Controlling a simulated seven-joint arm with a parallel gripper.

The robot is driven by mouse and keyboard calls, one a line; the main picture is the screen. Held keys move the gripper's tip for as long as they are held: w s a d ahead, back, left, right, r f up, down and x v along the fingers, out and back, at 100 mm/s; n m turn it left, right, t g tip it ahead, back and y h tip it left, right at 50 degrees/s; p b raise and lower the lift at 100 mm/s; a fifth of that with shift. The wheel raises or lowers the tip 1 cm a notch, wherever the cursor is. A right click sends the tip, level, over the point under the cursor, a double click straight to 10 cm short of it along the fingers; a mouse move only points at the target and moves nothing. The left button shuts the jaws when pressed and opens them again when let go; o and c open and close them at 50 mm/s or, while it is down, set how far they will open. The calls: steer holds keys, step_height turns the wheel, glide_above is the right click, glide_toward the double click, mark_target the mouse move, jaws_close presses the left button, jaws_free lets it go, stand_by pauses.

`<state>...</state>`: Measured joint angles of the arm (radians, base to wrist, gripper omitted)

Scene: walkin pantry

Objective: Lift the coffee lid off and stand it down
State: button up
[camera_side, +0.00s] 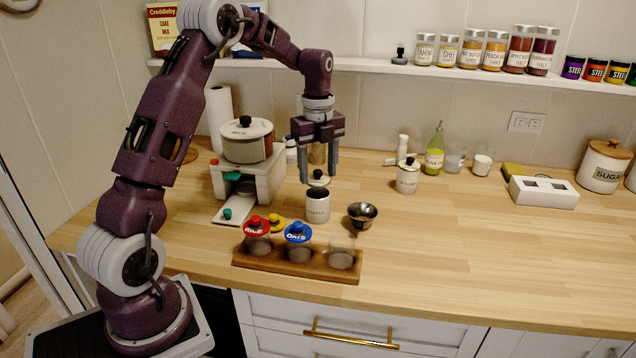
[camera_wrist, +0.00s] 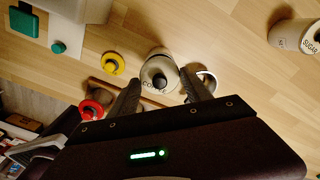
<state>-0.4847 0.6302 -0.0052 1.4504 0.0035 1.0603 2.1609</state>
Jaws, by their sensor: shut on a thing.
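My gripper (camera_side: 318,172) points down over the counter, its fingers shut around the coffee lid (camera_side: 319,181). The lid is pale with a dark knob, held level just above the white coffee canister (camera_side: 317,209). The canister stands upright on the counter, and its dark open mouth shows beneath the lid. In the wrist view the lid (camera_wrist: 158,67) lies between the fingertips, and part of the canister's lettering shows near it. The fingers hide part of the lid's edge.
A metal bowl (camera_side: 362,214) stands right of the canister. A wooden rack (camera_side: 300,270) with jars is in front, with a yellow lid (camera_side: 276,223) behind it. A pot (camera_side: 246,140) on a white stand is left. Another lidded canister (camera_side: 408,177) stands right. The right-hand counter front is clear.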

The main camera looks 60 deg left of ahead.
mark_target(318, 171)
step_height(318, 171, up, 10)
steer(key=shift+f, duration=0.2)
stand_by(0.3)
steer(key=a+f, duration=0.9)
steer(key=a, duration=0.1)
steer(key=f, duration=1)
steer(key=shift+s+a+f, duration=0.15)
steer(key=shift+s+f, duration=0.05)
steer(key=shift+f, duration=0.1)
steer(key=o, duration=1.3)
steer(key=shift+f, duration=0.1)
steer(key=shift+o, duration=0.2)
